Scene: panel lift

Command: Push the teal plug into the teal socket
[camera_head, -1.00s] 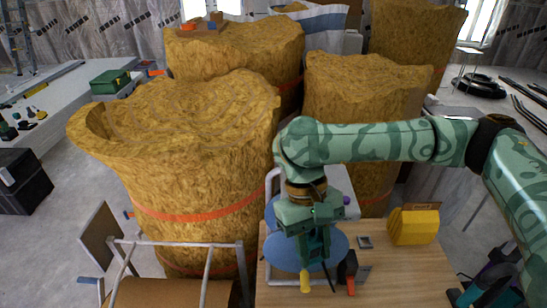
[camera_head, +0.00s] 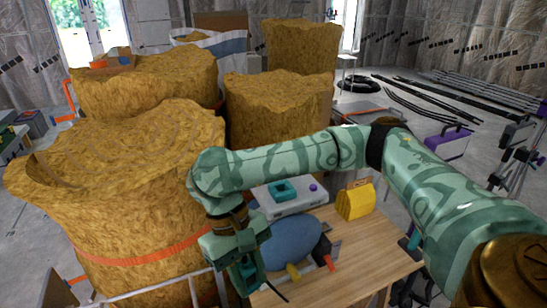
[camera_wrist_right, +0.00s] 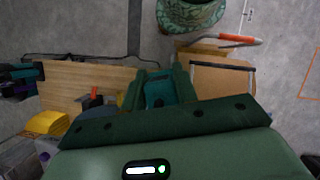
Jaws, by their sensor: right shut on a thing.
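The teal socket (camera_head: 283,191) sits on top of a white box (camera_head: 293,208) at the back of the wooden table. My right gripper (camera_head: 247,284) points down at the table's left edge, in front of and to the left of the socket. It is shut on the teal plug, which shows between the fingers in the wrist view (camera_wrist_right: 158,93). The plug is apart from the socket. The plug is mostly hidden by the gripper in the head view. My left gripper is not in view.
A yellow box (camera_head: 356,202) stands at the back right. Large straw-coloured bales (camera_head: 120,190) crowd the left and back.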

